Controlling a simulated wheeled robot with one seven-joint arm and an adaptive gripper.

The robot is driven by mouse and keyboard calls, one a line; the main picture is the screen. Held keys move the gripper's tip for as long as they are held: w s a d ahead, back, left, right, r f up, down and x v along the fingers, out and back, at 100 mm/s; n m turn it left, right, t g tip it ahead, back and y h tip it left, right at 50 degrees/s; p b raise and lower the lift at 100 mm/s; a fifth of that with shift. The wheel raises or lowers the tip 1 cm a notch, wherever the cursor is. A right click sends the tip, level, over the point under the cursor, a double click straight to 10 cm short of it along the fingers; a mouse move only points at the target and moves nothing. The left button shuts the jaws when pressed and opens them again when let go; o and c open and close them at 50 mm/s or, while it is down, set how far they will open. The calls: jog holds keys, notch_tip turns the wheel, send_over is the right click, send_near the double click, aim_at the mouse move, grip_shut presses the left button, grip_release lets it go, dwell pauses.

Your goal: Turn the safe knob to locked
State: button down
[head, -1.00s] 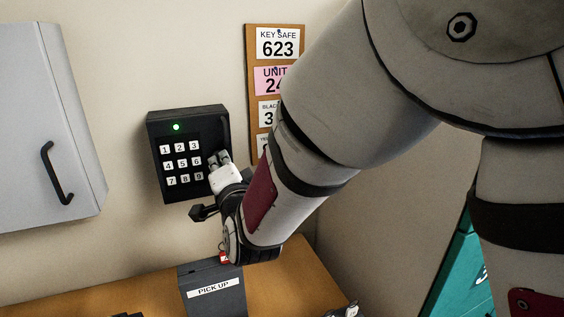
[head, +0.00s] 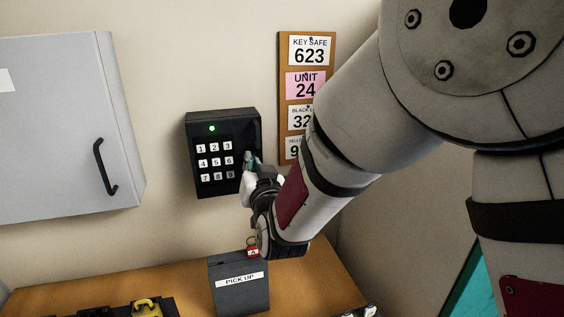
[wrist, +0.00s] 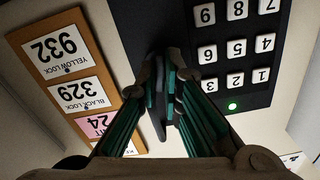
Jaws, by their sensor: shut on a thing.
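The key safe (head: 237,127) is a black wall box with a white number keypad and a lit green light. It fills the top middle of the wrist view (wrist: 140,25), upside down. My gripper (head: 250,160) is at the safe's right side, beside the keypad. In the wrist view my gripper (wrist: 166,85) has its fingers closed on the knob (wrist: 158,118), a thin dark grip standing out from the safe's face. The fingers hide much of the knob, and in the head view it can hardly be made out.
A corkboard (head: 287,75) with number cards hangs right of the safe. A grey cabinet (head: 60,130) with a black handle is at the left. Below, a wooden counter (head: 185,285) carries a dark PICK UP box (head: 238,298) with a red tag (head: 252,252), and a yellow padlock (head: 147,306).

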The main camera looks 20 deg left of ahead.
jog(key=shift+n+p, duration=0.4)
jog(key=shift+n, duration=1.1)
jog(key=c, duration=1.7)
grip_release()
jog(key=v, duration=1.2)
